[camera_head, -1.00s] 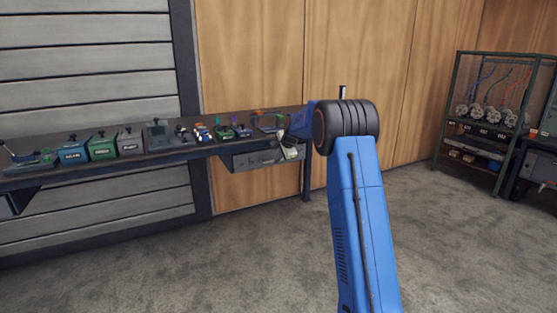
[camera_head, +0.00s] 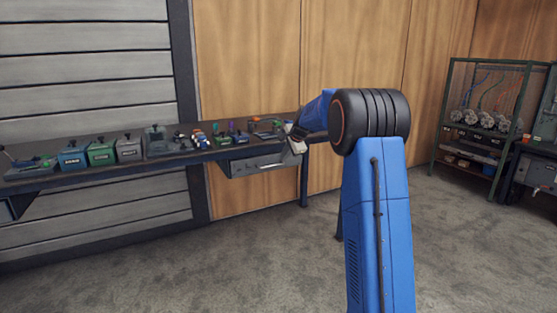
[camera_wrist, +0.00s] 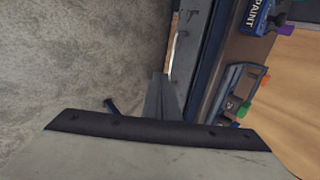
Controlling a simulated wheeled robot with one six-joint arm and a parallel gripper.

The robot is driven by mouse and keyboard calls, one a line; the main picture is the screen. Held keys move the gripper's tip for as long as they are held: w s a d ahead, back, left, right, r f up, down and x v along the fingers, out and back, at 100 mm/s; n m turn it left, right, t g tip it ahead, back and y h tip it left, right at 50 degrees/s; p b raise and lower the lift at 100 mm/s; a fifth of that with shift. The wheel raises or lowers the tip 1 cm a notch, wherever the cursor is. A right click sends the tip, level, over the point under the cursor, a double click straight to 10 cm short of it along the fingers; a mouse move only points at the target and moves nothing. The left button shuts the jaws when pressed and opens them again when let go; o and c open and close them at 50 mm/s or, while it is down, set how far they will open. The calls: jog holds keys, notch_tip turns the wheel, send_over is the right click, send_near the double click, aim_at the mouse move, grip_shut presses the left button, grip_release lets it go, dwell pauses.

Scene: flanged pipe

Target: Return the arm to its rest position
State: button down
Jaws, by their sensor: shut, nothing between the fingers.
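My blue arm stands in the middle of the head view, bent at a black ribbed elbow, with its forearm reaching back toward the bench. My gripper (camera_head: 293,137) shows small and partly hidden at the bench's right end. In the wrist view the grey fingers (camera_wrist: 161,97) are together, with nothing seen between them. They are over the floor beside the bench's front edge, apart from the objects on top.
The long dark bench (camera_head: 225,152) carries several boxes, tools and small parts, with a grey drawer (camera_head: 262,163) under it. It also shows in the wrist view (camera_wrist: 222,62). A green-framed rack (camera_head: 440,120) stands at the right. The concrete floor (camera_head: 250,260) is open.

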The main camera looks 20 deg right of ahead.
jog(key=s+a+r+n+g, duration=0.1)
jog(key=s+a+r+n, duration=0.15)
jog(key=s+a, duration=0.55)
jog(key=s+a+r+n, duration=0.1)
jog(key=s+a+n, duration=0.2)
jog(key=s, duration=0.9)
jog(key=s+a+r+n+g, duration=0.1)
jog(key=s+a+r+n, duration=0.15)
jog(key=s+a, duration=0.6)
jog(key=s+a+f+n, duration=0.1)
jog(key=s+f+n, duration=0.2)
jog(key=s, duration=0.8)
jog(key=s+f+n+g, duration=0.1)
jog(key=s+f+n, duration=0.2)
jog(key=s, duration=0.9)
jog(key=s+a+f+n, duration=0.1)
jog(key=s+f+n, duration=0.2)
jog(key=s, duration=0.9)
notch_tip(320, 180, down, 4)
jog(key=shift+a+r+n, duration=0.25)
jog(key=shift+a+n, duration=0.05)
jog(key=shift+a, duration=0.05)
jog(key=shift+w, duration=0.1)
